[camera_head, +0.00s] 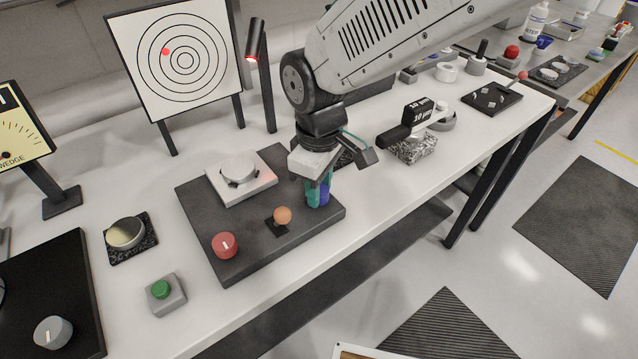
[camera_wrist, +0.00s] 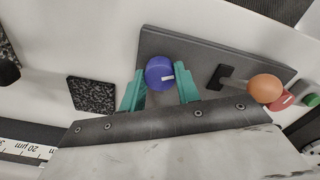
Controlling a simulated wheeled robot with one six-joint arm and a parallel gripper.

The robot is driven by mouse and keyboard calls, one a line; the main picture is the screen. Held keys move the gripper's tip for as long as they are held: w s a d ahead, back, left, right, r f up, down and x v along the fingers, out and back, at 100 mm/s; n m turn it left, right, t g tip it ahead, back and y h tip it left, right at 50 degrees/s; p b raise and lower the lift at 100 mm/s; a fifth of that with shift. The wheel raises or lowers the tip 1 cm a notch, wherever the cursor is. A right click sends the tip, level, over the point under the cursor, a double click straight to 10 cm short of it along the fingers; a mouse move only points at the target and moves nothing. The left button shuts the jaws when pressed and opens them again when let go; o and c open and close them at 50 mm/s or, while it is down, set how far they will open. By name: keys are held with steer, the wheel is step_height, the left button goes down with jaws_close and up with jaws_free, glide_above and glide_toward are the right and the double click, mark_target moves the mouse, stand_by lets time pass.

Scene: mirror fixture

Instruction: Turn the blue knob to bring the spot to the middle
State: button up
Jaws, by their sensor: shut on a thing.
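The blue knob (camera_head: 318,194) stands on the right end of a dark grey base plate (camera_head: 205,208). My gripper (camera_head: 316,186) points down at it. In the wrist view the blue knob (camera_wrist: 159,73) has a white mark, and the teal fingers of my gripper (camera_wrist: 160,88) stand on its two sides, shut on it. The white target board (camera_head: 195,85) with black rings stands behind. The red spot (camera_head: 165,51) lies on the rings, up and left of their centre. In the head view my fingers hide part of the knob.
On the plate are a red knob (camera_head: 225,245), an orange ball lever (camera_head: 282,215) and a white mirror mount (camera_head: 240,174). A green button box (camera_head: 165,292) stands at the front left. A black-handled tool lies on a speckled block (camera_head: 412,148) to the right.

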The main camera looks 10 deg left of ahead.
steer(key=m, duration=0.5)
steer(key=shift+m, duration=0.3)
steer(key=m, duration=0.5)
steer(key=shift+m, duration=0.4)
steer(key=o, duration=1)
step_height(320, 180, up, 8)
steer(key=shift+f, duration=0.1)
